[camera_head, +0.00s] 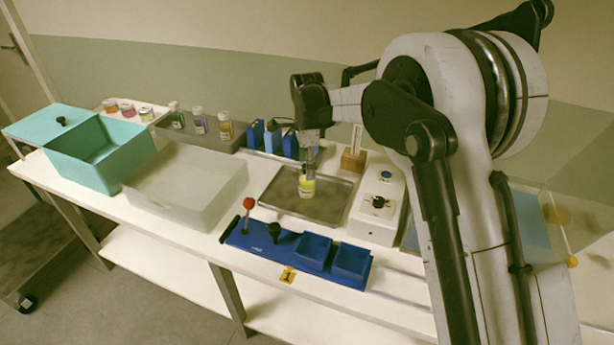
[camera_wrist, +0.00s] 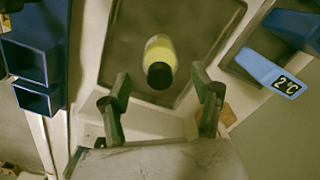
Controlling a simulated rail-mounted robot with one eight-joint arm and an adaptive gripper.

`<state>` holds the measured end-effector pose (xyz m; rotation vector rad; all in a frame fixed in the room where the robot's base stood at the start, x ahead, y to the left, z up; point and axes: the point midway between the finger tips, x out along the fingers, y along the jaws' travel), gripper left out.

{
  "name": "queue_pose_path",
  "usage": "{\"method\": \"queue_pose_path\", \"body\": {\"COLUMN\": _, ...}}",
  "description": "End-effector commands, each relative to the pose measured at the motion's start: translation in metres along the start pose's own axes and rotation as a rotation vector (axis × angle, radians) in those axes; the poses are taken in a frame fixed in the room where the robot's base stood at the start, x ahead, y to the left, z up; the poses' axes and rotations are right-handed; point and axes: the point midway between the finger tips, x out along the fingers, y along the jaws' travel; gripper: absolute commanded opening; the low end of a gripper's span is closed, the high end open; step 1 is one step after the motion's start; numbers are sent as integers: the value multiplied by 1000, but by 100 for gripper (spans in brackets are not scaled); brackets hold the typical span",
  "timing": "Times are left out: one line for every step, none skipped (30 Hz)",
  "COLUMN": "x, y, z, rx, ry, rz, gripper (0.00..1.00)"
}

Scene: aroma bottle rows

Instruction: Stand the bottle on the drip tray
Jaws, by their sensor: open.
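The bottle (camera_head: 307,187) has a yellow body and stands on the dark drip tray (camera_head: 330,205), near the tray's middle. In the wrist view the bottle (camera_wrist: 159,62) shows its dark cap toward the camera, with the tray (camera_wrist: 120,62) around it. My gripper (camera_head: 310,160) is just above the bottle in the head view. In the wrist view my gripper (camera_wrist: 163,95) has its two fingers spread wide, one to each side and apart from the bottle. The bottle's base is hidden from the wrist camera.
A white device (camera_head: 378,205) stands right of the tray. A blue holder (camera_head: 285,250) with a red-knobbed lever lies in front. Blue blocks (camera_head: 272,138) stand behind. A grey rack (camera_head: 210,140) with several bottles, a pale bin (camera_head: 190,185) and a teal box (camera_head: 100,155) are left.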

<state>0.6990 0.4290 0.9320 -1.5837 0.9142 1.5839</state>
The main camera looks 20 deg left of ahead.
Motion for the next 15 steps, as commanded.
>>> {"method": "queue_pose_path", "body": {"x": -11, "y": 0, "z": 0, "rx": 0, "ry": 0, "rz": 0, "gripper": 61}}
{"method": "queue_pose_path", "body": {"x": -16, "y": 0, "z": 0, "rx": 0, "ry": 0, "rz": 0, "gripper": 61}}
{"method": "queue_pose_path", "body": {"x": -24, "y": 0, "z": 0, "rx": 0, "ry": 0, "rz": 0, "gripper": 61}}
{"method": "queue_pose_path", "body": {"x": -29, "y": 0, "z": 0, "rx": 0, "ry": 0, "rz": 0, "gripper": 61}}
{"method": "queue_pose_path", "body": {"x": -34, "y": 0, "z": 0, "rx": 0, "ry": 0, "rz": 0, "gripper": 61}}
{"method": "queue_pose_path", "body": {"x": -39, "y": 0, "z": 0, "rx": 0, "ry": 0, "rz": 0, "gripper": 61}}
{"method": "queue_pose_path", "body": {"x": -43, "y": 0, "z": 0, "rx": 0, "ry": 0, "rz": 0, "gripper": 61}}
{"method": "queue_pose_path", "body": {"x": -46, "y": 0, "z": 0, "rx": 0, "ry": 0, "rz": 0, "gripper": 61}}
{"method": "queue_pose_path", "body": {"x": -50, "y": 0, "z": 0, "rx": 0, "ry": 0, "rz": 0, "gripper": 61}}
{"method": "queue_pose_path", "body": {"x": -53, "y": 0, "z": 0, "rx": 0, "ry": 0, "rz": 0, "gripper": 61}}
{"method": "queue_pose_path", "body": {"x": -55, "y": 0, "z": 0, "rx": 0, "ry": 0, "rz": 0, "gripper": 61}}
{"method": "queue_pose_path", "body": {"x": -57, "y": 0, "z": 0, "rx": 0, "ry": 0, "rz": 0, "gripper": 61}}
{"method": "queue_pose_path", "body": {"x": -58, "y": 0, "z": 0, "rx": 0, "ry": 0, "rz": 0, "gripper": 61}}
{"method": "queue_pose_path", "body": {"x": -59, "y": 0, "z": 0, "rx": 0, "ry": 0, "rz": 0, "gripper": 61}}
{"method": "queue_pose_path", "body": {"x": -60, "y": 0, "z": 0, "rx": 0, "ry": 0, "rz": 0, "gripper": 61}}
